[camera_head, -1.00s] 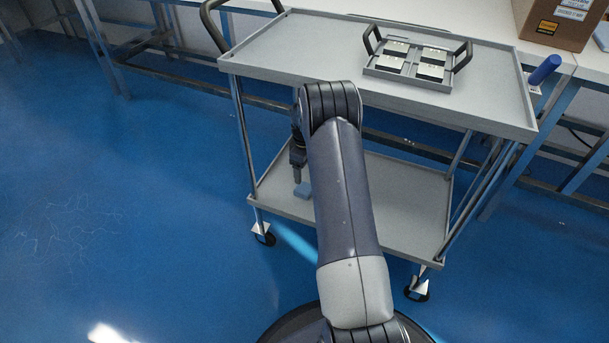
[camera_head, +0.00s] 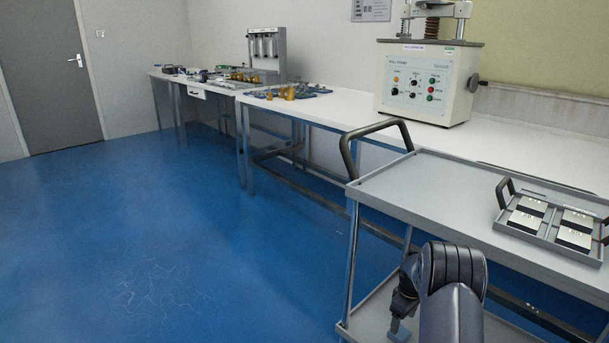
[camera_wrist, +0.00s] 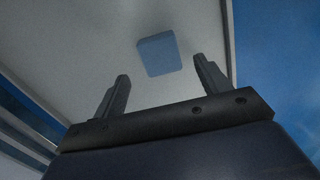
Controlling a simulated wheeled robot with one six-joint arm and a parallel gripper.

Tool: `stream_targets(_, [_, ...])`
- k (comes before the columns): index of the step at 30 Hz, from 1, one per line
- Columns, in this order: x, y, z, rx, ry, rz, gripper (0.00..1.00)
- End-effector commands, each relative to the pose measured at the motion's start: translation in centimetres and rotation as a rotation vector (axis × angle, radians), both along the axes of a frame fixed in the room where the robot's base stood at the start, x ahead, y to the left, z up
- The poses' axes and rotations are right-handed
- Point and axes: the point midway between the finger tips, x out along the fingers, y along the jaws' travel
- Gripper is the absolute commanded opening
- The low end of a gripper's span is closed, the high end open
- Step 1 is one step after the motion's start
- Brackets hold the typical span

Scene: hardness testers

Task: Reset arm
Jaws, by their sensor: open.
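My gripper (camera_wrist: 161,67) is open in the wrist view, its two dark fingers apart with nothing between them. Beyond the fingertips, a flat blue-grey square piece (camera_wrist: 158,55) shows against a pale grey surface. In the head view, my gripper (camera_head: 403,300) hangs low beside my arm's elbow, above the lower shelf (camera_head: 372,318) of a grey cart. The blue-grey piece (camera_head: 399,330) shows just below it. I cannot tell how far apart they are.
The cart's top (camera_head: 440,190) holds a handled tray (camera_head: 545,238) with several metal blocks. White benches (camera_head: 345,108) run along the wall, with a tester (camera_head: 425,80) and small parts on them. Blue floor (camera_head: 190,230) is open on the left, towards a grey door (camera_head: 50,70).

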Motion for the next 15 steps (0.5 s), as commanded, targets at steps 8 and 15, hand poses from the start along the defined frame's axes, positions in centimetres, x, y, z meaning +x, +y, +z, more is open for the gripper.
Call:
stream_targets(8, [0.0, 0.0, -6.2, 0.001, 0.002, 0.000, 0.72])
stream_targets(15, [0.0, 0.0, -5.5, 0.000, 0.000, 0.000, 0.72])
